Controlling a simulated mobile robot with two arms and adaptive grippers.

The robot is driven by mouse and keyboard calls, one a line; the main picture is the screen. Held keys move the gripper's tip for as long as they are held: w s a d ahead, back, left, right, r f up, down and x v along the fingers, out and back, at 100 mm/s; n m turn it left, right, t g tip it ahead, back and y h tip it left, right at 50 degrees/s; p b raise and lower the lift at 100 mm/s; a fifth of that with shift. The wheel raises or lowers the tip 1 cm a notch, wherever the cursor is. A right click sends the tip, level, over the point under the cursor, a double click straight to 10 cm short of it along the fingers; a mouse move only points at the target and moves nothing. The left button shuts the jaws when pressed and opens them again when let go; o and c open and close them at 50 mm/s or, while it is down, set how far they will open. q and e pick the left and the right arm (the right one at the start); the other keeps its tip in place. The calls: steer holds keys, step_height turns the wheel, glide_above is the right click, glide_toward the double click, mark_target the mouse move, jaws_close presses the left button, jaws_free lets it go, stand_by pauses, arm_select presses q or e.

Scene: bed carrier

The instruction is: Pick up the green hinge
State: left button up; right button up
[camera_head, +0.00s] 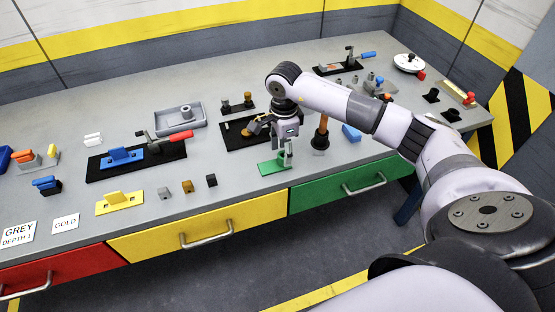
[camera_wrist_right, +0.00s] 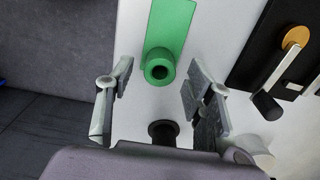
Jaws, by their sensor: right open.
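The green hinge (camera_head: 270,167) lies on the grey workbench near its front edge, above the green drawer. It has a flat plate and an upright part at its right end. In the right wrist view the hinge (camera_wrist_right: 170,30) shows as a flat green plate with a round hollow barrel at its near end. My right gripper (camera_head: 286,140) is above the hinge's right end, pointing down. In the wrist view its two fingers (camera_wrist_right: 160,80) are spread apart on either side of the barrel's near edge, with nothing held. My left gripper is not in view.
A black board with a gold disc (camera_head: 233,132) lies behind and left of the hinge. An orange-handled tool (camera_head: 321,130) stands to the right, near a blue block (camera_head: 351,133). A yellow hinge part (camera_head: 120,201) and small blocks lie left. Bench is clear just left of the hinge.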

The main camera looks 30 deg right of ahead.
steer(key=shift+f, duration=1.15)
steer(key=shift+c, duration=0.6)
jaws_close()
steer(key=shift+r, duration=0.1)
